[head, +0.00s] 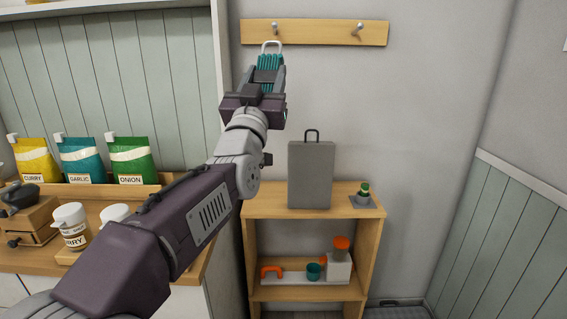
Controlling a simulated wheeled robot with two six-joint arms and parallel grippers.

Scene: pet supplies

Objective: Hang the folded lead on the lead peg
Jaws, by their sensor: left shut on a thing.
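The folded lead (270,61) is a teal bundle with a pale metal loop at its top. My left gripper (268,80) is shut on the lead and holds it upright, high in front of the wall. A wooden rail (315,33) on the wall carries two metal pegs, a left peg (275,29) and a right peg (358,29). The lead's loop appears just below the left peg in the picture; I cannot tell how far in front of the wall it is. My right gripper is not in view.
Below, a wooden shelf unit (262,211) bears a grey case (311,175) with a black handle and a small green-topped item (364,191). Orange and teal items sit on its lower shelf. At left, a counter holds labelled pouches (82,160) and white-lidded jars (71,224). The wall right of the gripper is clear.

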